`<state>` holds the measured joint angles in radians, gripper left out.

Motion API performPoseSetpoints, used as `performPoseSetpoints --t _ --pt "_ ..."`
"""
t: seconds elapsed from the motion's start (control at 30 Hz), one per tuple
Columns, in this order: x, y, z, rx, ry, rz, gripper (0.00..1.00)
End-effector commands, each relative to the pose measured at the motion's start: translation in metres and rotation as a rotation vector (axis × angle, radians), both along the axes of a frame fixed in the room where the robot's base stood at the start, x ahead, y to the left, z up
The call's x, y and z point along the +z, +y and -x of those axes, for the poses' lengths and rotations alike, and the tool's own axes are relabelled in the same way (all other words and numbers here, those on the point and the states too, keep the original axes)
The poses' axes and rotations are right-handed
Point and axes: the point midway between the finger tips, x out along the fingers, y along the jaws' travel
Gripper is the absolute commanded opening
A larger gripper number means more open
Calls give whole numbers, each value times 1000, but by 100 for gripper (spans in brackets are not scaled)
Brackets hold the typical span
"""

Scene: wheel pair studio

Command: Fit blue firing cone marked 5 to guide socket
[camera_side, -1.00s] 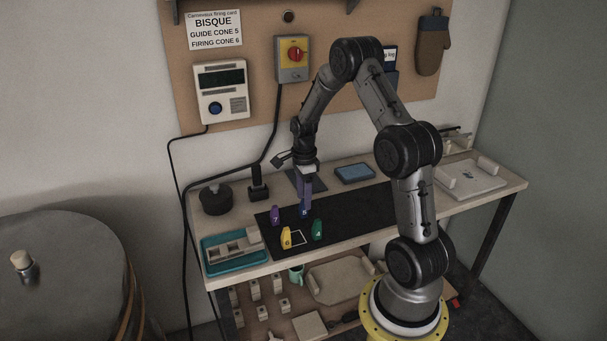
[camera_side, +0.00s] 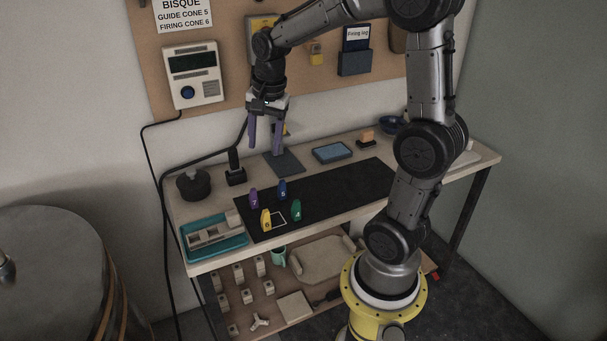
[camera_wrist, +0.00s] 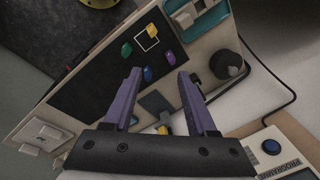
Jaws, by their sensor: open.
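The blue cone marked 5 (camera_side: 282,190) stands upright on the dark mat, behind the yellow cone marked 6 (camera_side: 266,218) and between the purple cone marked 7 (camera_side: 254,198) and the green cone marked 4 (camera_side: 296,210). My gripper (camera_side: 264,150) is open and empty, raised well above the bench behind the cones. In the wrist view the blue cone (camera_wrist: 148,75) shows beyond my spread purple fingers (camera_wrist: 160,72), apart from them. A pale block (camera_side: 215,236) lies in the teal tray (camera_side: 240,254) at the bench's left end; its sockets are too small to tell apart.
A dark round pot (camera_side: 193,186) and a black upright handset-like item (camera_side: 235,168) stand behind the tray. A blue pad (camera_side: 332,152) lies at the back. The dark mat (camera_side: 350,188) is clear to the right. A wall card (camera_side: 182,14) reads guide cone 5, firing cone 6.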

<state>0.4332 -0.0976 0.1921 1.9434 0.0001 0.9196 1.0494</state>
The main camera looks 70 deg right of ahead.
Motion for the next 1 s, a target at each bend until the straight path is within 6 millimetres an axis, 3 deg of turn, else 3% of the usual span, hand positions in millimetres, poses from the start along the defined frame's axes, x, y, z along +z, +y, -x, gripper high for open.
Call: performPoseSetpoints --t 0.03,0.2,0.4,0.53,0.6,1.0 --pt "14 24 12 152 -28 34 57" --pt "37 87 62 671 -102 166 57" --pt "37 129 118 1165 -174 324 57" --pt "32 140 138 1346 -199 392 57" --pt "30 142 143 1396 -205 410 64" --pt "29 143 145 1421 -206 420 64"
